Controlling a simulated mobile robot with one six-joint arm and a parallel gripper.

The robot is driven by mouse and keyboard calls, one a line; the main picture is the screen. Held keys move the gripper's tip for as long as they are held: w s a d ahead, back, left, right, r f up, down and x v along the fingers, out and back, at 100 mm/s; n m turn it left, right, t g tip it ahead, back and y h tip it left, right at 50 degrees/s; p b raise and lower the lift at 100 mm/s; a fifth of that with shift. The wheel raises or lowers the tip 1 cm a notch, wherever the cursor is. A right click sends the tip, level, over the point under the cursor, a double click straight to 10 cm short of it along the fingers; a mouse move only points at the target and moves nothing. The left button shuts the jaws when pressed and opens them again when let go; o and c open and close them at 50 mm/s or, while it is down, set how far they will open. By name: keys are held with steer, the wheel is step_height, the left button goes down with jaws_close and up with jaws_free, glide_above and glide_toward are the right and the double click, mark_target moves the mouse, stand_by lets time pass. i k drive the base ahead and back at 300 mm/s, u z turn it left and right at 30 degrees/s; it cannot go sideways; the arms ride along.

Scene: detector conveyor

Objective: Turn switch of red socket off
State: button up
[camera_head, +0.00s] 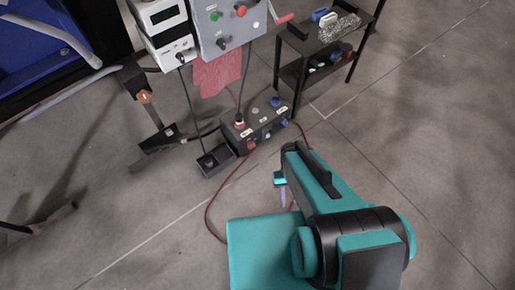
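A dark socket box (258,125) lies on the floor near the middle of the picture. It has a red socket (251,145) on its front side and a plug with red on it (239,122) standing in its top. Small pale labels or switches (249,132) show on it, too small to read or to tell their position. My teal arm reaches from the lower right toward the box and ends short of it. Only a small part of my gripper (281,184) shows beside the arm, apart from the box. Its fingers are mostly hidden.
A black open tray (215,163) lies at the box's left end. A red cable (209,212) loops over the floor. Grey control units (226,25) with a hanging red cloth (217,75) stand behind. A black shelf (318,50) stands at the upper right. Floor at right is clear.

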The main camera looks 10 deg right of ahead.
mark_target(250, 144)
steer(key=z, duration=0.15)
steer(key=k, duration=1.4)
steer(key=u, duration=1.25)
steer(key=i, duration=1.05)
steer(key=u, duration=0.05)
